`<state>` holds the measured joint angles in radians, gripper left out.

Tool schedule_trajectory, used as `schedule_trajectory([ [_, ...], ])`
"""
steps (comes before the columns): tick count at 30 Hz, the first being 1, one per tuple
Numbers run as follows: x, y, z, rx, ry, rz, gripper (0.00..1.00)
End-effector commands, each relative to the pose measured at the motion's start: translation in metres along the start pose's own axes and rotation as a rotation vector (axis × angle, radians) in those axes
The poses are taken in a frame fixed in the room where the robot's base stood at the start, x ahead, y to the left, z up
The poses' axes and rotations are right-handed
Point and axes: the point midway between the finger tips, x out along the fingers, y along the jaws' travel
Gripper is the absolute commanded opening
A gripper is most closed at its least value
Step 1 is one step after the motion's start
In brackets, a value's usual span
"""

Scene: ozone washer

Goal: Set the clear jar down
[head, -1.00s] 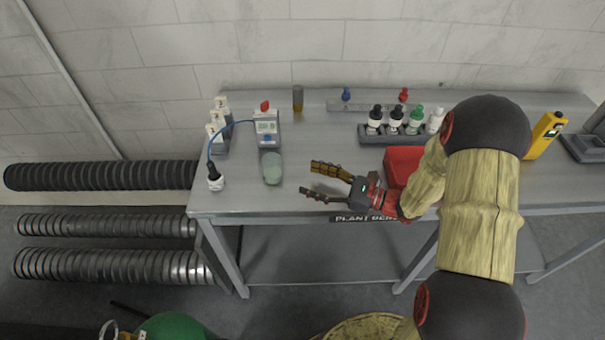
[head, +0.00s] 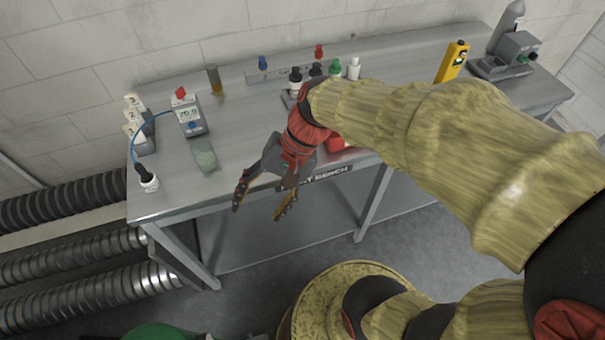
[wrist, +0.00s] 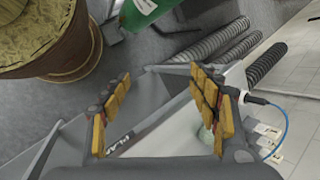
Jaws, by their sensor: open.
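The clear jar (head: 204,157) stands on the bench top near its left end, just in front of the meter, with pale greenish contents. My gripper (head: 258,206) is open and empty, its fingers pointing down past the bench's front edge, to the right of the jar and apart from it. In the wrist view my gripper (wrist: 160,115) shows its two fingers spread wide with nothing between them. A pale round shape, likely the jar (wrist: 206,136), shows partly behind the right finger there.
A meter (head: 188,112) with a blue cable to a white-based probe (head: 147,180) stands beside the jar. Numbered white bottles (head: 136,123) are at the left. A bottle rack, partly hidden by my arm, and a yellow handheld device (head: 453,62) are farther right. The bench front (head: 180,212) is clear.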

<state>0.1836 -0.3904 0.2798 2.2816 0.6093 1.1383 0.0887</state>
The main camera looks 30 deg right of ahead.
Motion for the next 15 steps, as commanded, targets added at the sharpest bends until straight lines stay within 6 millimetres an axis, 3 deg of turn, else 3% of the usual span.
schedule_trajectory([
  [9, -0.077, 0.036, 0.008, -0.521, 0.437, 0.293, 0.61],
  [15, -0.110, 0.041, 0.007, -0.671, 0.584, 0.380, 0.61],
])
